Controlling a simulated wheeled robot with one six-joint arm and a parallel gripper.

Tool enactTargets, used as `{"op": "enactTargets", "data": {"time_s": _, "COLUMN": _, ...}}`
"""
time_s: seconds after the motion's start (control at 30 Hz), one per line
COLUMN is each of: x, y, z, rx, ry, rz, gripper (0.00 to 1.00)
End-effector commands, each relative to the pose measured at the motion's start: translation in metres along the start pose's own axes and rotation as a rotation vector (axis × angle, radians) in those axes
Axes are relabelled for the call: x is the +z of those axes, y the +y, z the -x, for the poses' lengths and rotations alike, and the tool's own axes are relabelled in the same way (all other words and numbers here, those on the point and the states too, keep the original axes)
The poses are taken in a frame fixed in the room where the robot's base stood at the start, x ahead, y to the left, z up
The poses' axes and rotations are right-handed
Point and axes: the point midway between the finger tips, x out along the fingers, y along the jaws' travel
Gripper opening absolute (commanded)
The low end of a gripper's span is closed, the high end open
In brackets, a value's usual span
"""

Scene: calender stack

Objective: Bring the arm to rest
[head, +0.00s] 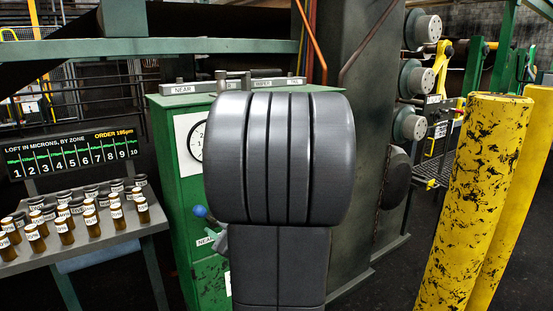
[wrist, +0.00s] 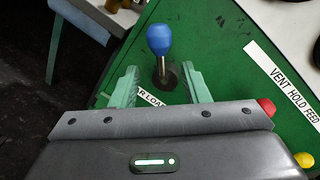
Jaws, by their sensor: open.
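My gripper (wrist: 160,72) is open in the wrist view, with its two pale green fingers spread apart. A lever with a blue knob (wrist: 159,39) and a dark round base stands on the green panel between and just beyond the fingertips. Clear gaps show on both sides of the lever, and nothing is held. The blue knob (head: 200,211) shows just left of the arm, by the green cabinet (head: 178,135).
Yellow posts (head: 470,200) stand close on the right. A shelf with several labelled amber jars (head: 88,222) is on the left, below a loft display (head: 70,157). In the wrist view, a red button (wrist: 266,107) and a yellow button (wrist: 304,159) lie right of my gripper.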

Motion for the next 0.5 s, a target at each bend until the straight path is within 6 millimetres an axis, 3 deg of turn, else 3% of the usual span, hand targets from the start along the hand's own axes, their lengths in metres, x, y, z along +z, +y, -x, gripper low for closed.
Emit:
{"op": "enactTargets", "data": {"time_s": 0.33, "x": -0.002, "y": 0.002, "z": -0.072, "rx": 0.003, "ry": 0.004, "rz": -0.003, "gripper": 0.42}}
{"op": "enactTargets", "data": {"time_s": 0.5, "x": 0.001, "y": -0.007, "z": -0.067, "rx": 0.0, "ry": -0.008, "rz": -0.085, "gripper": 0.42}}
